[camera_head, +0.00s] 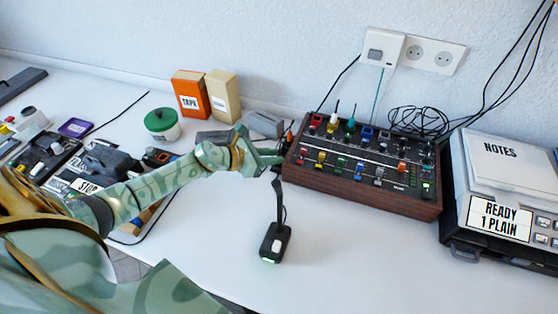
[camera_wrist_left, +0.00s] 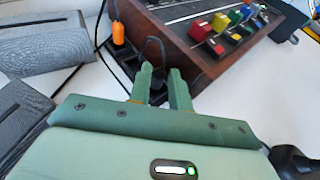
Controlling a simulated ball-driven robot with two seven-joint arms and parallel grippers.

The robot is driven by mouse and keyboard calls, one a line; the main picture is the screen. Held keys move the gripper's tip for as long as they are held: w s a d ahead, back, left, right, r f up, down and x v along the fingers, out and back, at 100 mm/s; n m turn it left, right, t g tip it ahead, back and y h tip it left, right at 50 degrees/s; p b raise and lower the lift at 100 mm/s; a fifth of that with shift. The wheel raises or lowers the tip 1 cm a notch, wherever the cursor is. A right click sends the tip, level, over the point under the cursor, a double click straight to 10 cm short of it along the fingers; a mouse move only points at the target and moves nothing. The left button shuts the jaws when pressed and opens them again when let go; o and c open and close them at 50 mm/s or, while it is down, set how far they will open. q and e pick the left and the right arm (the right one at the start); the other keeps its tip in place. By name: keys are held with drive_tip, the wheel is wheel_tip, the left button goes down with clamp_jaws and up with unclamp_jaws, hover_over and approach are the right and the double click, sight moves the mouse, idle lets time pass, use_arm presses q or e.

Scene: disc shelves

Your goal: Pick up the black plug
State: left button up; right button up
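My left gripper (camera_head: 279,159) reaches in from the left to the left end of the wooden-sided control box (camera_head: 350,193). In the left wrist view its two green fingers (camera_wrist_left: 162,80) stand a small gap apart. A dark shape, which looks like the black plug (camera_wrist_left: 158,93), shows in that gap, with a thin black cable looping above it. The fingers hide much of it, and I cannot tell whether they touch it. A dark socket strip (camera_wrist_left: 122,68) lies just beyond the fingers. An orange plug (camera_wrist_left: 118,33) stands at its far end. My right gripper is not in view.
A black switch (camera_head: 274,243) with a green light lies on the white table in front of the fingers, its cable running up towards them. Grey boxes (camera_head: 264,124) stand behind my gripper. A label machine (camera_head: 497,180) stands at right.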

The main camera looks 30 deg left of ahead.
use_arm(q)
clamp_jaws()
